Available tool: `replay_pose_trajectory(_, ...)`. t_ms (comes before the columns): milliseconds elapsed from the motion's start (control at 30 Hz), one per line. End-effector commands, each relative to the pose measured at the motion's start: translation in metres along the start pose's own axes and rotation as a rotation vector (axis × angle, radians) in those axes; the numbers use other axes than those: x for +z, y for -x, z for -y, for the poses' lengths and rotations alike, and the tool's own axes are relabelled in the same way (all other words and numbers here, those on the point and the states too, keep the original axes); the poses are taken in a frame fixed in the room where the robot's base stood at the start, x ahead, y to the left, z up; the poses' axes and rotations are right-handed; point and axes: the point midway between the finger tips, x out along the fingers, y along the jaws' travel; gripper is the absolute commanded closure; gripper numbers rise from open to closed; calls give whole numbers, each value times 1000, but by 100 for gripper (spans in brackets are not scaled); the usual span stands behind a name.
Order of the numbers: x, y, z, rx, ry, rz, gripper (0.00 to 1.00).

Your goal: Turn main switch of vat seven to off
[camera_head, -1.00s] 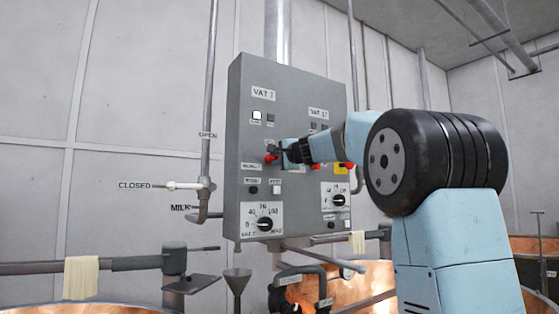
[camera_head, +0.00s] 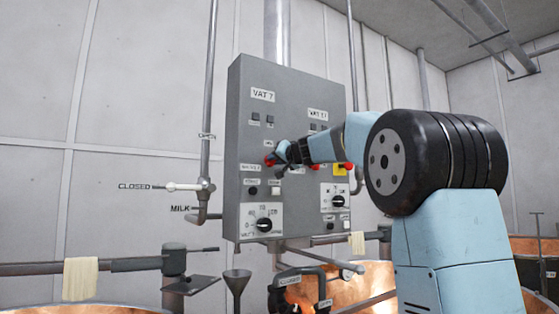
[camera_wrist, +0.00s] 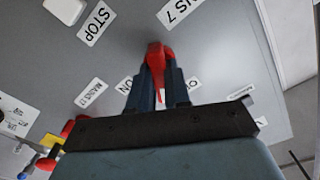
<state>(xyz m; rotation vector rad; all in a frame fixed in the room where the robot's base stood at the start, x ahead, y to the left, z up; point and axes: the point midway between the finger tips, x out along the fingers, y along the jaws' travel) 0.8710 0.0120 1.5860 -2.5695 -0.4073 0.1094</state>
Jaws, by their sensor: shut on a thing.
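The grey control panel (camera_head: 245,90) has a VAT 7 label (camera_head: 262,95) on its left half. A red main switch handle (camera_wrist: 156,56) shows in the wrist view between the two dark fingers of my gripper (camera_wrist: 160,88), by a label ending in "S 7". A bit of this red switch (camera_head: 268,160) shows in the head view, left of my gripper (camera_head: 281,153). My gripper is shut on the handle. The ON and OFF labels beside it are partly hidden by the fingers. Two small indicators below the VAT 7 label are dark.
A second red switch (camera_wrist: 74,127) with a yellow part is on the panel's other half, beside my gripper in the wrist view. The VAT 7 dial (camera_head: 264,224) is below. A pipe with a white valve handle (camera_head: 186,187) is left of the panel.

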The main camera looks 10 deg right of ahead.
Motion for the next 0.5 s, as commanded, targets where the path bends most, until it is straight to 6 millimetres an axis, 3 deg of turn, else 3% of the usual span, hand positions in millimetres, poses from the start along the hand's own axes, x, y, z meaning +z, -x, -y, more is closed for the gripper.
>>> replay_pose_trajectory(500,7,-4,-4,1,414,11,100)
